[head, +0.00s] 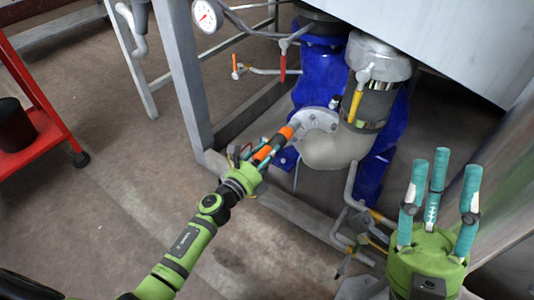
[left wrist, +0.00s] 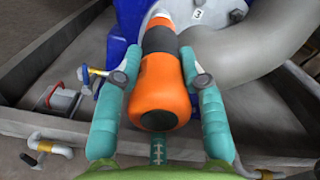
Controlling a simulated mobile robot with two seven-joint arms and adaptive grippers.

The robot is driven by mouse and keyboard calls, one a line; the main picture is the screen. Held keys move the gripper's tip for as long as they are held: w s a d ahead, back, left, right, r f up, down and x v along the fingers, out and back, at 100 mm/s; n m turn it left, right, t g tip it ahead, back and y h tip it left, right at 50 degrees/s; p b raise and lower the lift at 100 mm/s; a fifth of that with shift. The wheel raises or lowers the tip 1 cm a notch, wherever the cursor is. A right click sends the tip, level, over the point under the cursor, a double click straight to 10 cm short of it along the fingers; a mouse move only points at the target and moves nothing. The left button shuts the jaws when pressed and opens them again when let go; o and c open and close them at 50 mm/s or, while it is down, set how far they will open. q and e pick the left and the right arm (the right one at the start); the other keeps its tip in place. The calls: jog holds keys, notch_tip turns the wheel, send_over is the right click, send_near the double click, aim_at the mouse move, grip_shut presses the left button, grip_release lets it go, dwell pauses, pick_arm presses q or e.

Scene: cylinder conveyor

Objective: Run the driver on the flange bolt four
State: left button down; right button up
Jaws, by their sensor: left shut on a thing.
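The orange and black driver (head: 283,136) is in my left gripper (head: 262,160), pointing up and right toward the round grey flange (head: 313,119) on the blue pump. In the left wrist view the driver (left wrist: 162,88) lies between the teal fingers of my left gripper (left wrist: 158,95), its rounded orange end toward the camera. The flange (left wrist: 207,15) shows at the top there, with a label reading 3. The driver's tip overlaps the flange's left edge in the head view; contact cannot be told. Bolt four cannot be picked out. My right gripper (head: 437,195) is open and empty, fingers up.
A thick grey pipe elbow (head: 330,150) bends right beside the flange. The blue pump (head: 318,72) stands behind it. A metal frame leg (head: 187,75) and low rail are left. A yellow-handled valve (head: 355,104) hangs near. A red cart (head: 40,130) stands far left.

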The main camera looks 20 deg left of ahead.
aim_at(258, 163)
pick_arm(q)
jog(key=shift+r, duration=0.1)
dwell(0.5)
jog(key=shift+v, duration=1.65)
jog(key=shift+s, duration=0.1)
